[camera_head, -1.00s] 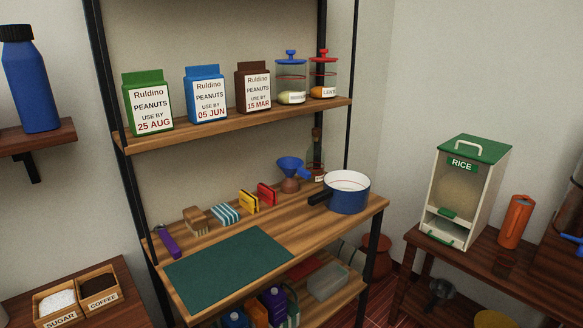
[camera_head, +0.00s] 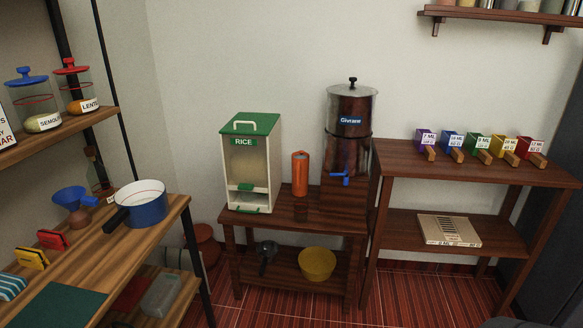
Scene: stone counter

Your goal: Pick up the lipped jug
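I cannot pick out a lipped jug for certain. A small dark grey vessel (camera_head: 267,248) on the lower shelf of the middle wooden stand is one candidate, but it is too small and dim to show a lip. An orange upright cylinder (camera_head: 300,174) stands on the top of the same stand, with no clear spout or handle. Neither of my grippers is in view.
On the middle stand (camera_head: 325,222) are a rice dispenser (camera_head: 253,170) and a tall dark dispenser (camera_head: 348,150) with a blue tap; a yellow bowl (camera_head: 317,263) sits below. A blue pan (camera_head: 151,208) is at left. Coloured scoops (camera_head: 484,146) line the right table. Red floor is clear in front.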

